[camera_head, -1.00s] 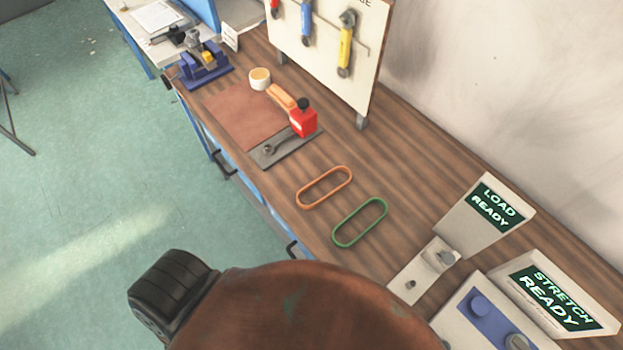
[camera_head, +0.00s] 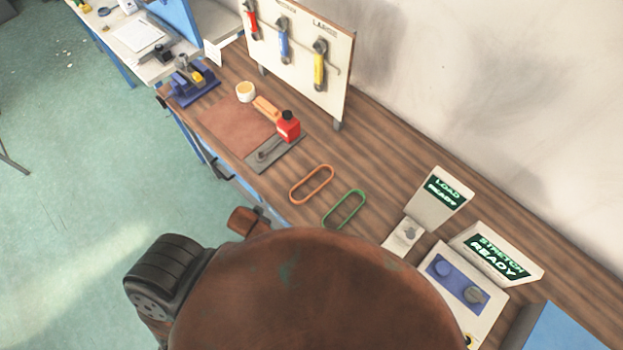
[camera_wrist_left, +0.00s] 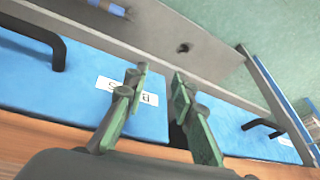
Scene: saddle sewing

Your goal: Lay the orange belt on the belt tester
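The orange belt (camera_head: 311,184) lies flat on the wooden bench as a long thin loop. A similar green belt (camera_head: 344,209) lies just right of it, apart from it. The likely belt tester (camera_head: 461,283) stands farther right; it has a blue panel with two round posts and a screen reading "STRETCH READY". No belt shows on it. In the left wrist view, my left gripper (camera_wrist_left: 160,78) is open and empty, its two green-padded fingers apart, over blue drawer fronts at the bench's edge. Neither belt shows in that view. My right gripper is not in view.
A tool board (camera_head: 298,62) stands along the back. My own body hides the near bench.

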